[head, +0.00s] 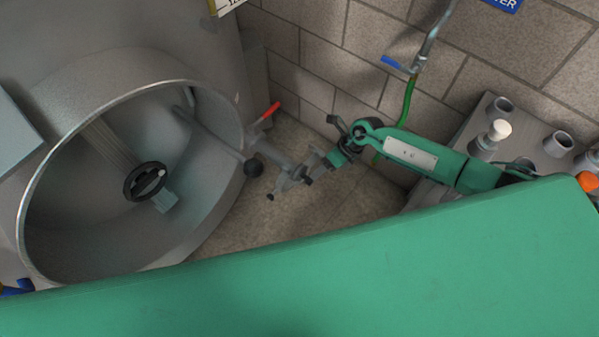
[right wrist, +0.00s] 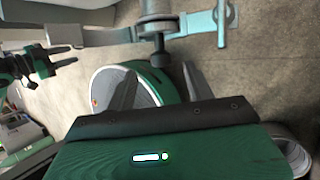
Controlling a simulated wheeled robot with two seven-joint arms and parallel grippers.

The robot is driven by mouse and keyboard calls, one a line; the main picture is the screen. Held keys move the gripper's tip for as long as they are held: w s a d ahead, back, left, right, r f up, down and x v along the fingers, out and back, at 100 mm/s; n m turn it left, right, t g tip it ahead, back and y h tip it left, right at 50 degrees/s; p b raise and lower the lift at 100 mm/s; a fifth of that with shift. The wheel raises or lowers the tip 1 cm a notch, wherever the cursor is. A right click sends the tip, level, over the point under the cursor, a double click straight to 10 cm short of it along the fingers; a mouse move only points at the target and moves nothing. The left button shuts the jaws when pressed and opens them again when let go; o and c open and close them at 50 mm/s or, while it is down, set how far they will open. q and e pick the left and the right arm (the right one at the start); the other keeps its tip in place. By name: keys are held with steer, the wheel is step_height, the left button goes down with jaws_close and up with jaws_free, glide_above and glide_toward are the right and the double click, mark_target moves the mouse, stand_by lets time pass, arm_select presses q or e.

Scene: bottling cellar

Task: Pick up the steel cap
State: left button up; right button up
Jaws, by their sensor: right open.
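I cannot pick out the steel cap with certainty in either view. A grey metal fitting (head: 287,183) with several short branches sticks out beside the tank, in the middle of the head view. My right gripper (head: 318,170) is at the fitting's right end, at the tip of my green arm. In the right wrist view its two grey fingers (right wrist: 158,80) stand apart with nothing seen held between them. A steel pipe with a dark collar (right wrist: 158,48) lies just past the fingertips. Whether they touch, I cannot tell.
The tank's round opening (head: 232,97) with a black handwheel (head: 145,182) is at left. A red lever (head: 270,110) and dark ball knob (head: 253,168) are near the fitting. A grey bench (head: 440,165) with cups stands at right. A green hose (head: 408,100) hangs by the wall.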

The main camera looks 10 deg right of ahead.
mark_target(305, 177)
steer(key=x, duration=0.5)
steer(key=shift+s+f, duration=0.25)
steer(key=shift+f, duration=0.2)
steer(key=c, duration=1)
steer(key=shift+c, duration=0.6)
steer(key=shift+r, duration=0.15)
